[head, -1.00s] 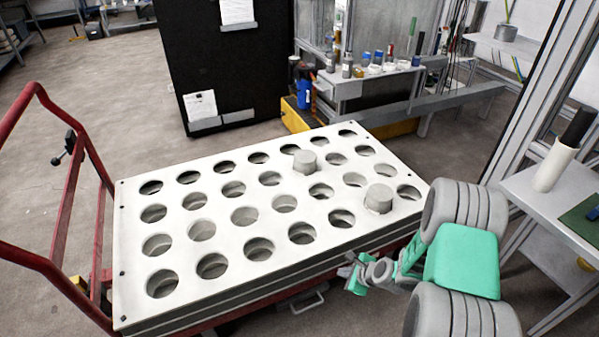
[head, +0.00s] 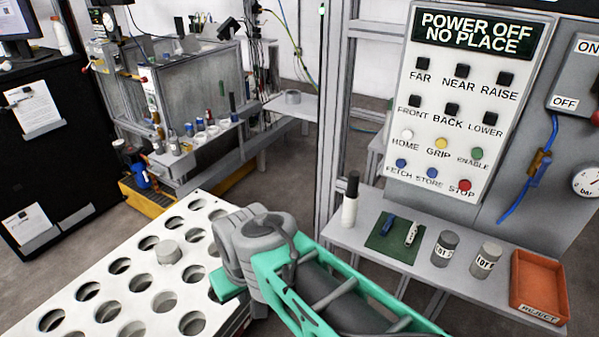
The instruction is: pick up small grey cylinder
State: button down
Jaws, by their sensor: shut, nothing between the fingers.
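A short light-grey cylinder (head: 168,253) stands upright in a hole of the white perforated tray (head: 205,207) at lower left. On the grey side shelf (head: 372,255) stand two more grey cylinders with labels: a darker one (head: 444,250) and a lighter one (head: 486,262) to its right. I cannot tell which grey cylinder is meant. My arm crosses the lower middle, over the tray's right part. My gripper is not visible in this view.
An orange reject bin (head: 538,288) sits at the shelf's right end. A green mat (head: 394,238) with small tools and a white black-topped bottle (head: 350,205) are on the shelf. A control panel (head: 455,110) reading "POWER OFF NO PLACE" stands behind. A metal post (head: 335,110) rises beside the shelf.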

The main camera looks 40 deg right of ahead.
aim_at(446, 246)
jog(key=z, duration=1.8)
jog(key=k, duration=0.4)
jog(key=z, duration=0.4)
jog(key=i, duration=0.5)
jog(key=z, duration=0.4)
